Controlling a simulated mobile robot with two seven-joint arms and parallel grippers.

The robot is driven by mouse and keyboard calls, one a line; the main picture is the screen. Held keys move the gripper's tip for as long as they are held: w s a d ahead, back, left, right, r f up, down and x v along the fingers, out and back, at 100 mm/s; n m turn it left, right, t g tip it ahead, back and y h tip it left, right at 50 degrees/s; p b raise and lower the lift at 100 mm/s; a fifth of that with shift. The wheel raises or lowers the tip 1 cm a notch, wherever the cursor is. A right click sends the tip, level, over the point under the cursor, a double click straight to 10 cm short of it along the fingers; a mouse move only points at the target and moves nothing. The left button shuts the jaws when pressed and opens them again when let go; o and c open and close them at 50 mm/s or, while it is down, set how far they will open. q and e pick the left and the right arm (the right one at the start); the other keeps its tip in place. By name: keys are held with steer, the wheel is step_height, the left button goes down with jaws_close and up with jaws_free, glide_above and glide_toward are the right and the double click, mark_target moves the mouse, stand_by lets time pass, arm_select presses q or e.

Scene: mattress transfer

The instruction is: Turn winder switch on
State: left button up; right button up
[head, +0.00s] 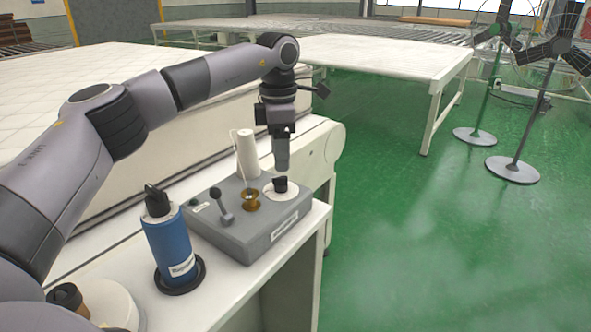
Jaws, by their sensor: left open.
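A grey winder box (250,225) with a label on its front sits on the white table (220,285). On its top are a black lever (220,203), a brass bobbin part (250,200) and a black knob (280,184) on a white disc. I cannot tell from the labels which of these is the winder switch. My left gripper (282,168) points down just above the black knob. Its fingertips are small and hard to make out, and nothing shows held in it. My right gripper is not in view.
A blue cylinder (170,250) with a black base stands left of the box. A white thread cone (247,153) stands behind it. A white mattress (70,95) lies behind the arm. Fans (530,130) stand at the right; the green floor (440,240) there is clear.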

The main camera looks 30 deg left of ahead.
mark_target(281, 177)
arm_select(q)
steer(key=shift+w+a, duration=0.35)
steer(key=shift+d+f, duration=0.1)
steer(key=shift+f, duration=3.4)
steer(key=c, duration=1.1)
